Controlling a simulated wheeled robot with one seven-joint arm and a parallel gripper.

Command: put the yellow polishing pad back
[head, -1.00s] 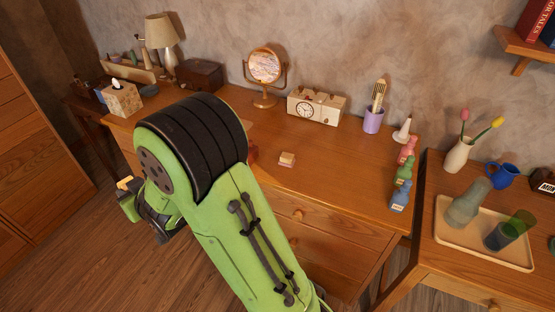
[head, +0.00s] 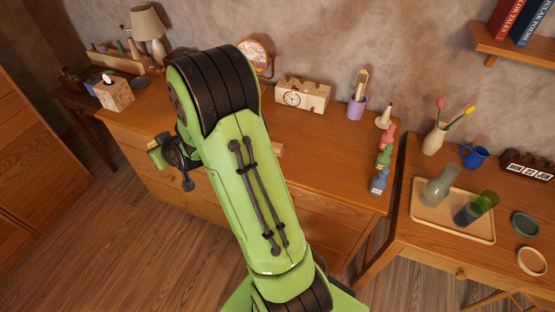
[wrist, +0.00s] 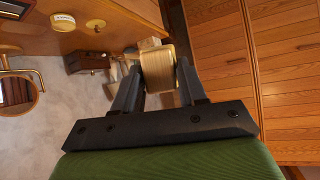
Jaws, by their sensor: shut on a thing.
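My gripper (wrist: 160,66) is shut on the yellow polishing pad (wrist: 157,72), a small yellowish block held between the two dark fingertips in the wrist view. In the head view my gripper (head: 157,150) is in front of the desk's left part, beyond the drawer fronts' edge, and the pad is barely discernible there. My own arm covers much of the desk (head: 325,148) in the head view. In the wrist view a round pale yellow tin (wrist: 63,22) stands on the desk's surface.
A small light block (head: 278,149) on the desk is partly hidden by my arm. A tray (head: 453,222) is on the right table.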

